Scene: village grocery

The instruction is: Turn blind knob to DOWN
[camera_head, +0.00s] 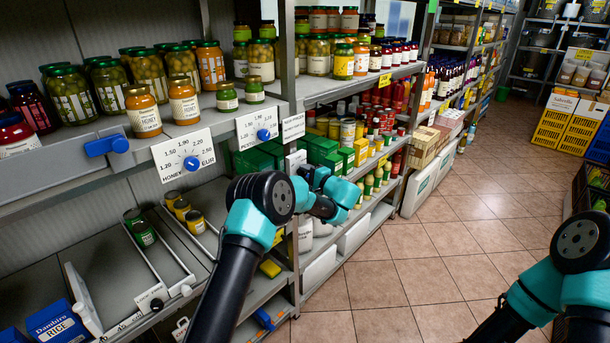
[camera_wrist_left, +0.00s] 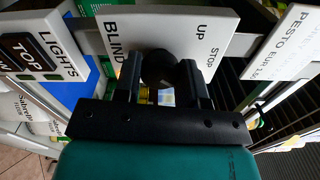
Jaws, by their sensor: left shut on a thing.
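The blind knob (camera_wrist_left: 157,66) is a dark round knob on a white plate (camera_wrist_left: 195,28), seen in the left wrist view. The plate reads BLIND, UP and STOP; a DOWN mark is not visible. My left gripper (camera_wrist_left: 160,82) has its two black fingers closed on either side of the knob. In the head view my left gripper (camera_head: 318,187) is at the shelf post, its fingers mostly hidden by its own arm. The knob's pointer is too dark to read. My right arm shows at the lower right of the head view, with its gripper out of frame.
A LIGHTS plate (camera_wrist_left: 38,48) and a PESTO plate (camera_wrist_left: 287,42) flank the blind plate. A honey price dial (camera_head: 191,163) and another blue dial (camera_head: 263,134) sit on the shelf edge. Jars stand above. The tiled aisle (camera_head: 420,260) is clear.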

